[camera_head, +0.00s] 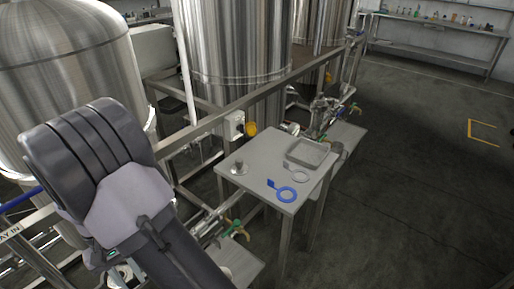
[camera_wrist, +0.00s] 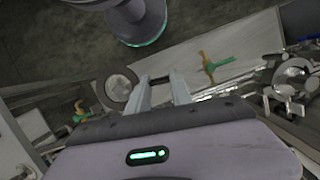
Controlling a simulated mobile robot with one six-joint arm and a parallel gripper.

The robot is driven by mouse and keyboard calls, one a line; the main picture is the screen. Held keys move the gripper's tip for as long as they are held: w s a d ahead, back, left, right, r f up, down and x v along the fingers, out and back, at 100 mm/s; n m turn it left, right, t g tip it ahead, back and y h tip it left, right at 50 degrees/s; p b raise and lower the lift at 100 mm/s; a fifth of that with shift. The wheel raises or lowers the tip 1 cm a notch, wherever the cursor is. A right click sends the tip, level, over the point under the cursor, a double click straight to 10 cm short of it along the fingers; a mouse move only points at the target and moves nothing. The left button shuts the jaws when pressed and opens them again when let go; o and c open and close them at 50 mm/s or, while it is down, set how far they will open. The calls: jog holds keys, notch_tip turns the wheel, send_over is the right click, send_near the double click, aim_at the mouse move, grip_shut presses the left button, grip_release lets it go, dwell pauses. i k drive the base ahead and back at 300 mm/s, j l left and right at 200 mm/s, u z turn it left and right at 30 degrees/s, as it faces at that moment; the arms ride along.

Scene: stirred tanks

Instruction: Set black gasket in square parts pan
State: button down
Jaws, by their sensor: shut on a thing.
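The square parts pan (camera_head: 312,152), a shallow grey tray, sits at the far right of the small steel table and looks empty. In the wrist view, my gripper (camera_wrist: 160,80) has its two pale fingers closed on a thin dark piece. My gripper's fingers are not clear in the head view, where my arm fills the lower left, well away from the pan.
Steel tanks (camera_head: 235,40), rails and pipes with valves stand behind and left. The floor (camera_head: 420,190) at right is clear.

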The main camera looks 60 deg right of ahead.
aim_at(307, 156)
jog(key=k+l+z, duration=0.1)
jog(key=l, duration=0.35)
jog(key=k+l+z, duration=0.1)
jog(key=l, duration=0.35)
jog(key=k+l, duration=0.2)
jog(key=l, duration=0.25)
jog(key=k+l+z, duration=0.15)
jog(key=l, duration=0.35)
